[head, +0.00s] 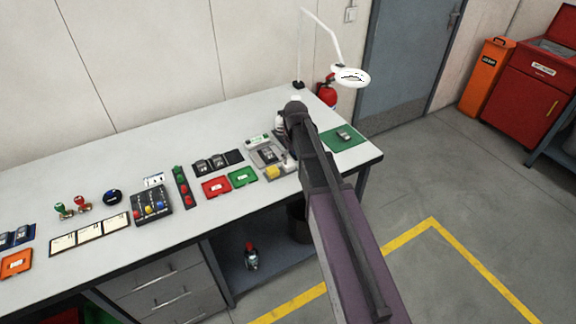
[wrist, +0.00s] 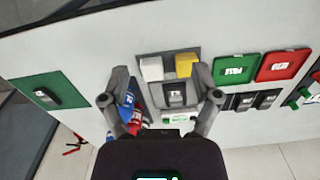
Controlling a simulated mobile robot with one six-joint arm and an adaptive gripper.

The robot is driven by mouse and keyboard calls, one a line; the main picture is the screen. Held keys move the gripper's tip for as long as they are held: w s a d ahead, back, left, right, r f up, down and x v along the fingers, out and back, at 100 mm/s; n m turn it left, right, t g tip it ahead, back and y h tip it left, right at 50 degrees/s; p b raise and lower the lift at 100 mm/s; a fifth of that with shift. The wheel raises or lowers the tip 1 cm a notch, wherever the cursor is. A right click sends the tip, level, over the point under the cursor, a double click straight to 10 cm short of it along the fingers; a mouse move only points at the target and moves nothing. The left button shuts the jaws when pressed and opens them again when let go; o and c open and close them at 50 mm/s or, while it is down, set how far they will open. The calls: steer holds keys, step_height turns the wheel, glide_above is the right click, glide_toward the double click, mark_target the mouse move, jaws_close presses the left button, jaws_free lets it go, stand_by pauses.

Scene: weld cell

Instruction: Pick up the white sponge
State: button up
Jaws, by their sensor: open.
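The white sponge (wrist: 152,68) is a small pale block on a grey tray (wrist: 207,62), beside a yellow sponge (wrist: 186,64), in the wrist view. In the head view the white sponge (head: 290,166) shows at the tray's right end, close to my arm. My gripper (wrist: 162,80) is open and empty, one finger on each side of the tray's middle in the wrist view. The white sponge lies between the finger lines, nearer the left finger. The height of the fingertips above it is hard to tell. My arm hides most of the gripper in the head view.
Green (head: 243,177) and red (head: 216,187) plates lie beside the tray. A blue and red item (wrist: 130,115) shows near the left finger. A green mat (head: 345,138) and a lamp (head: 349,76) are at the bench's right end.

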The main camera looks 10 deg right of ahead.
steer(key=n, duration=0.1)
glide_above(289, 164)
steer(key=shift+s+r, duration=0.2)
steer(key=shift+r, duration=0.1)
steer(key=shift+f, duration=0.1)
step_height(289, 164, down, 8)
steer(key=b, duration=0.8)
steer(key=shift+f, duration=0.2)
steer(key=shift+f, duration=0.15)
steer(key=shift+w+f+b, duration=0.2)
steer(key=shift+f+b, duration=2.25)
steer(key=shift+b, duration=0.25)
